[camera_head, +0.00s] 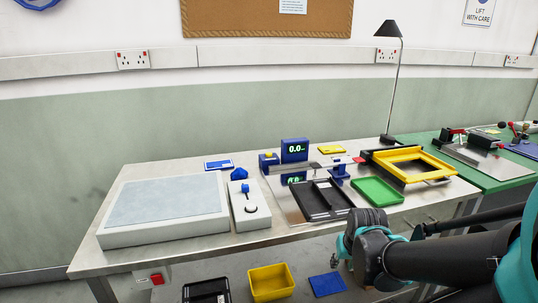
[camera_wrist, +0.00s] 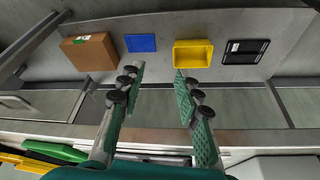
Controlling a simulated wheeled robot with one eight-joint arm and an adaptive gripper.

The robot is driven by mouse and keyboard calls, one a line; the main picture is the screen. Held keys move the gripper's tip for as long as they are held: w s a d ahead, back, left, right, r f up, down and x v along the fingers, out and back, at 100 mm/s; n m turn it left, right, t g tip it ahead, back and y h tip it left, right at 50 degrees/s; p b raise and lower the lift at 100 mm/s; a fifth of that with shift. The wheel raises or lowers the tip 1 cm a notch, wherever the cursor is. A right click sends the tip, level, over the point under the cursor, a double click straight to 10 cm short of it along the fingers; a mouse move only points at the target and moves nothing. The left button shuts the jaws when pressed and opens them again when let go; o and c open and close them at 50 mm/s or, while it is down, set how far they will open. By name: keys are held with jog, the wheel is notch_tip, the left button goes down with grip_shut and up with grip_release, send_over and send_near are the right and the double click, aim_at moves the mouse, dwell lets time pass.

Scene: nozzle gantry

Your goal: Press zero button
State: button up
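A blue display unit (camera_head: 294,151) reading 0.0 stands at the back of the metal bench. A small blue block with a yellow top (camera_head: 269,157) stands just left of it. No label shows which button is zero. My gripper (camera_head: 366,222) is at the bench's front edge, right of the control box and apart from it. In the wrist view my gripper (camera_wrist: 158,72) has its fingers spread with nothing between them, pointing toward the lower shelf.
A large white slab (camera_head: 166,207) fills the bench's left. A black tray (camera_head: 321,200), green tray (camera_head: 377,190) and yellow frame (camera_head: 411,162) lie in the middle and right. Below are a yellow bin (camera_wrist: 193,54), blue mat (camera_wrist: 141,43), black tray (camera_wrist: 246,51) and cardboard box (camera_wrist: 89,52).

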grip_shut()
dwell(1.2)
